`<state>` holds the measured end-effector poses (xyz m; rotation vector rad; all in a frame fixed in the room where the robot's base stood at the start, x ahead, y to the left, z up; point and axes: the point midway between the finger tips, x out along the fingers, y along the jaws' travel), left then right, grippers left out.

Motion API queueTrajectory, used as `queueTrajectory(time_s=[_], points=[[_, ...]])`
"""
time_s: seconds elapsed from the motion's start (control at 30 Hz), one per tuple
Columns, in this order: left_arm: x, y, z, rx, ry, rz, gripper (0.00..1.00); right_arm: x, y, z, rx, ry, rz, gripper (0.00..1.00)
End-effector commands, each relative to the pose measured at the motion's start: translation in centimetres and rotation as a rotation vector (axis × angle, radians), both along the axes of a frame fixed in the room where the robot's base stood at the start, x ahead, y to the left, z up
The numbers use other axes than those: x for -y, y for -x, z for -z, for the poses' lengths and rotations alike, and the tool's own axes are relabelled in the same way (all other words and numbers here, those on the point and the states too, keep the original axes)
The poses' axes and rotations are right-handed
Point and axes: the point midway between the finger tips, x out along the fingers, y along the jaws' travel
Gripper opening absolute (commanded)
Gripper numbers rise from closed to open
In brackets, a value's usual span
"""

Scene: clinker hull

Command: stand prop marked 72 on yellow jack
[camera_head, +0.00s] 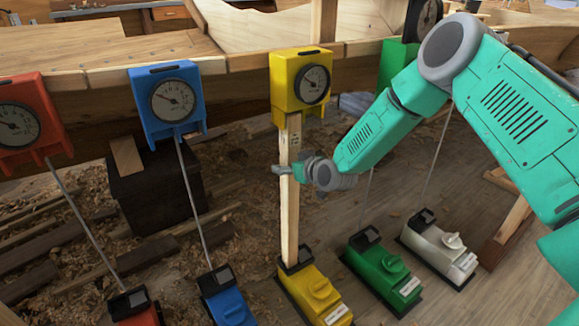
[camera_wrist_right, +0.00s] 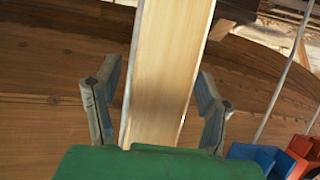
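A pale wooden prop (camera_head: 289,218) stands nearly upright in the head view. Its foot is at the dark pad of the yellow jack (camera_head: 318,293), and its top meets the underside of the yellow gauge box (camera_head: 284,85). Small marks show near its top, too small to read. My right gripper (camera_head: 284,170) is at the prop's upper half, coming from the right. In the wrist view, the right gripper's fingers (camera_wrist_right: 158,75) are spread on either side of the prop (camera_wrist_right: 165,50), with gaps visible. My left gripper is not in view.
Red (camera_head: 25,120), blue (camera_head: 167,100) and green (camera_head: 398,65) gauge boxes hang along the hull plank. Blue (camera_head: 228,305), green (camera_head: 385,275) and white (camera_head: 440,250) jacks stand on the floor, with thin rods or lines above. A dark block (camera_head: 155,190) stands left of the prop.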

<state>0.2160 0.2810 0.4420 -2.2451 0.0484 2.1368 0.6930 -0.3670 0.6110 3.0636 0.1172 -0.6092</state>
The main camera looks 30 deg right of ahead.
Motion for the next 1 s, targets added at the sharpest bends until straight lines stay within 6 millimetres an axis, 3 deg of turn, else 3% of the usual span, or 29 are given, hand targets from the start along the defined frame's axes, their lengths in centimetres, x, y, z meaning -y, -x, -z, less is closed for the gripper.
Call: queueTrajectory(time_s=[0.37, 0.8, 1.0], points=[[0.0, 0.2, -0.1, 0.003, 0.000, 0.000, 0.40, 0.1, 0.8, 0.0, -0.006, -0.001, -0.001, 0.63], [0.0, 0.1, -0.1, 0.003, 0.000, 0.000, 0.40, 0.7, 8.5, -3.3, -0.005, -0.003, 0.000, 0.63], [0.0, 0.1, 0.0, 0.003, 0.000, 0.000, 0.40, 0.9, 10.6, -4.1, -0.005, -0.001, -0.001, 0.63]])
